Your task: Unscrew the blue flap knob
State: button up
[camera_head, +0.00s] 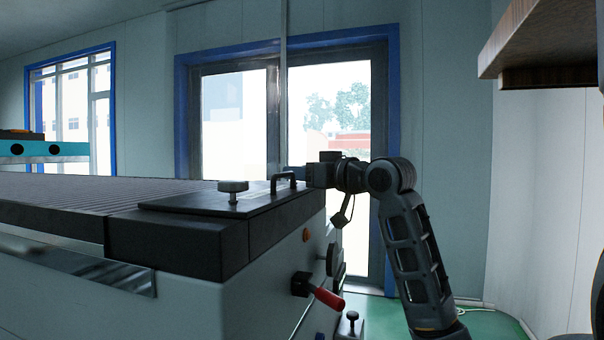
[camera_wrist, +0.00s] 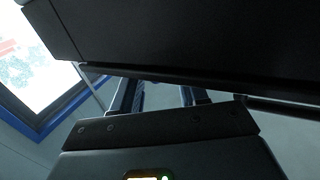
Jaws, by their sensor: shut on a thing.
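A pale metallic knob (camera_head: 233,187) stands upright on a dark flap plate (camera_head: 190,202) on top of the cabinet. I cannot make out blue on it. A black bent handle (camera_head: 284,177) rises from the plate right of the knob. My gripper (camera_head: 301,175) reaches in from the right at the handle, apart from the knob, and appears shut on the handle. In the wrist view a large dark panel (camera_wrist: 200,40) hides my fingertips and whatever is between them; only the finger bases show below its edge.
The cabinet's side (camera_head: 255,300) carries a red-handled lever (camera_head: 327,297) and an orange button (camera_head: 306,235). A wooden shelf (camera_head: 540,45) juts out at the upper right. A blue-framed glass door (camera_head: 335,110) stands behind.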

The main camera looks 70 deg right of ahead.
aim_at(302, 183)
jog(key=shift+c, duration=1.1)
jog(key=shift+f+y, duration=0.1)
jog(key=shift+y, duration=0.2)
